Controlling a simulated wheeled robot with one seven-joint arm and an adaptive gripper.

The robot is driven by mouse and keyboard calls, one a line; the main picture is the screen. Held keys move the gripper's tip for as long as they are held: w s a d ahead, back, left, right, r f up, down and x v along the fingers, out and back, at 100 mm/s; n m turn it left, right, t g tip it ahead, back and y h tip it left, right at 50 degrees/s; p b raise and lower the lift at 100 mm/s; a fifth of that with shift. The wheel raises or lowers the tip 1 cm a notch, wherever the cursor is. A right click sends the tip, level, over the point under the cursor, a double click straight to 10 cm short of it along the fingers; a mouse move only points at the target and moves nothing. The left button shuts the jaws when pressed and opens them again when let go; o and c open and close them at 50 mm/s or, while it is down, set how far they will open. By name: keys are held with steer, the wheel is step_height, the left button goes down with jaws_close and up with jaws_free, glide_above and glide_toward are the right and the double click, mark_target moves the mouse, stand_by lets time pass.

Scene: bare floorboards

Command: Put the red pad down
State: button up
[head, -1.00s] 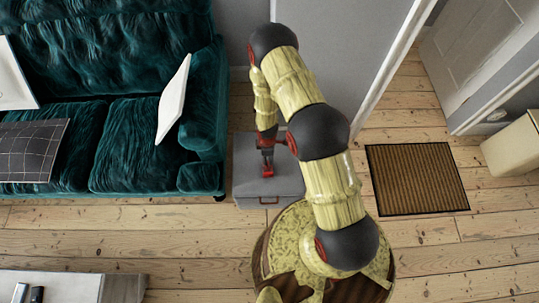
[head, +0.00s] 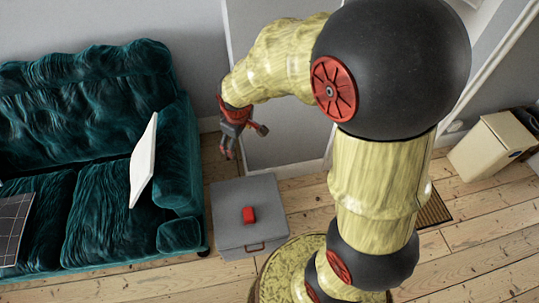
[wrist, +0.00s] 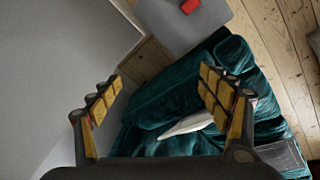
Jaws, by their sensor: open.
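The red pad (head: 249,215) lies on top of a grey box (head: 231,231) beside the sofa's arm. It also shows at the top of the wrist view (wrist: 190,6), near the box's edge. My gripper (head: 229,153) is above and behind the box in the head view, clear of the pad. In the wrist view my gripper (wrist: 162,85) has its two yellow-padded fingers spread wide with nothing between them.
A dark teal sofa (head: 100,110) with a white cushion (head: 143,165) stands left of the box. A wall and door frame rise behind my gripper. A cream bin (head: 490,145) and a brown mat (head: 434,210) are at the right. Floorboards in front are bare.

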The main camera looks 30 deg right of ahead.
steer(key=s+a+r+m+t, duration=0.1)
steer(key=s+r+m, duration=0.5)
steer(key=s+r, duration=1.2)
steer(key=s+t, duration=0.1)
steer(key=s, duration=0.2)
steer(key=shift+s+y, duration=0.25)
steer(key=shift+y, duration=0.15)
steer(key=shift+a, duration=0.1)
